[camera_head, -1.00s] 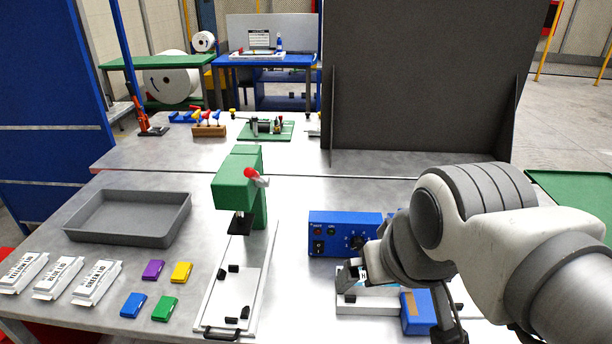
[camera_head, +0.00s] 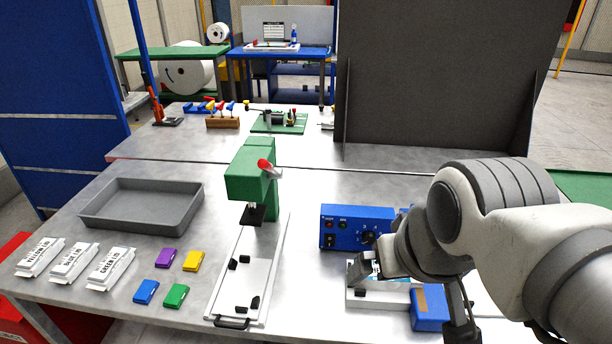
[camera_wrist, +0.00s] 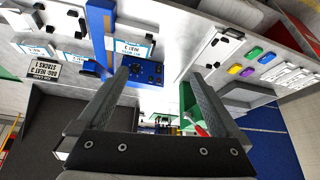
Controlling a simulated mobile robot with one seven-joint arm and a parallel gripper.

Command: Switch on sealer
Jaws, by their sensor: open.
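The sealer's blue control box (camera_head: 357,228) stands on the metal table, right of the green press. Its front has a black rocker switch (camera_head: 329,241) at lower left, small red and green lamps above and a black knob (camera_head: 368,236). I cannot tell the switch position or whether a lamp is lit. My gripper (camera_head: 410,292) is open and empty, in front of the box and above the white sealer base (camera_head: 376,298). In the wrist view the blue panel (camera_wrist: 146,72) shows upside down between the open fingers (camera_wrist: 158,79), apart from them. My arm hides the box's right part.
The green press (camera_head: 250,175) with a red-tipped lever stands left of the box, over a white slide base. A blue block (camera_head: 430,308) is beside my gripper. A grey tray (camera_head: 143,205), lid packs and several coloured blocks lie left. A dark panel (camera_head: 440,80) stands behind.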

